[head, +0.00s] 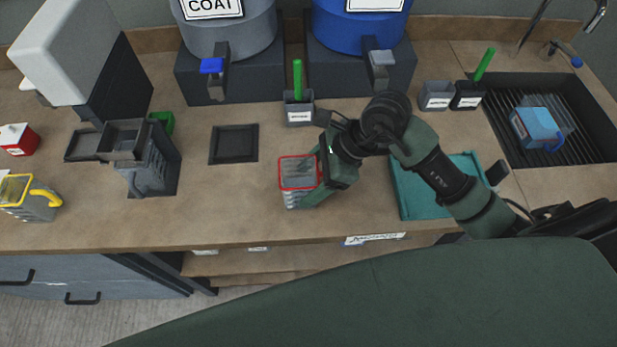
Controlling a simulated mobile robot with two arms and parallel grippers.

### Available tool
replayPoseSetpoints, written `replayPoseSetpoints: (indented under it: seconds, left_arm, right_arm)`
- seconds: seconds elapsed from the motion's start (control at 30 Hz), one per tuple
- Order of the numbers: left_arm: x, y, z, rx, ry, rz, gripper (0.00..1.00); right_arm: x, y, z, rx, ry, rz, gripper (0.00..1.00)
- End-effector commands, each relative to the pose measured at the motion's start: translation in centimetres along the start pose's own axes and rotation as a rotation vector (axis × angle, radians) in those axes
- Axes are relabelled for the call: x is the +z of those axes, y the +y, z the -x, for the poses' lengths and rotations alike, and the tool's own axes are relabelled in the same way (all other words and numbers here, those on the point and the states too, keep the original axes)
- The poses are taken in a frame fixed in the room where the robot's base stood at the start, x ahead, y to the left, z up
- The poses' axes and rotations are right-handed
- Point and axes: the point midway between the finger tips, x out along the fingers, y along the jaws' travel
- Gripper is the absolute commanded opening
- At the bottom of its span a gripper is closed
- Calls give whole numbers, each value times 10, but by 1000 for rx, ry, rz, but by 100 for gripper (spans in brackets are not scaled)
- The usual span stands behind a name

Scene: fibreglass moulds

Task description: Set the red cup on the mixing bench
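The red cup (291,196) is a grey ribbed cup with a red rim. It is upright at the front middle of the brown bench top (240,205); I cannot tell whether its base touches the bench. My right gripper (316,178) reaches in from the right, close against the cup's right side. One finger crosses the cup's lower right edge. The gap between the fingers is not clear, so I cannot tell whether they grip the cup. My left gripper is not in view.
A dark square tray (234,158) lies left of the cup. A teal tray (412,196) lies right, partly under my arm. Grey (232,36) and blue (357,30) drums stand behind. A yellow-rimmed cup (37,208) stands far left, a blue cup (536,126) on the right rack.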

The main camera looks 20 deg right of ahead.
Motion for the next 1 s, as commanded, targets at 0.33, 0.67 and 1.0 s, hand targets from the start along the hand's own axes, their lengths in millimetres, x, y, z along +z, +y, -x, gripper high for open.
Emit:
replayPoseSetpoints:
  seconds: [0.33,0.67,1.0]
  left_arm:
    - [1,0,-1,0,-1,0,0]
    - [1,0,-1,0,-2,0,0]
    - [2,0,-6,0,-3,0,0]
  right_arm:
    - [-2,0,-4,-2,-2,1,18]
    - [-2,0,-4,-1,-1,0,89]
    - [-3,-2,23,-6,1,4,89]
